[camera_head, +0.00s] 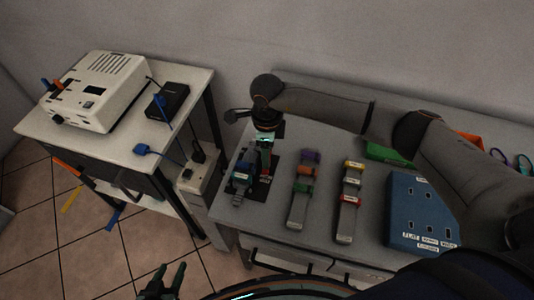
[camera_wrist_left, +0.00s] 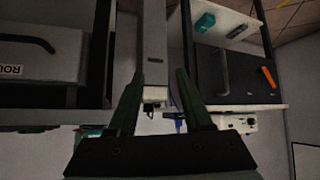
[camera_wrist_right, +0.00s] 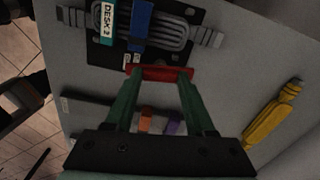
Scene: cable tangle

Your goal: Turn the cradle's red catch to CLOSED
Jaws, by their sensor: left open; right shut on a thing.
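The cradle is a black plate (camera_wrist_right: 124,52) holding a grey coiled cable (camera_wrist_right: 168,30) with teal and blue bands and a DESK label. In the head view its plate (camera_head: 262,188) lies at the left of the grey bench. The red catch (camera_wrist_right: 162,73) is a bar at the plate's edge in the right wrist view. My right gripper (camera_wrist_right: 160,78) is shut on the catch, a green finger at each end. A small white label beside it is partly covered, so I cannot read the catch's setting. My left gripper (camera_head: 165,278) is open and empty, low in front of the bench.
A blue socket box (camera_head: 420,212) stands farther right, beneath my right arm. A white cart (camera_head: 32,126) with a beige device (camera_head: 96,92) and a black box (camera_head: 168,101) stands left.

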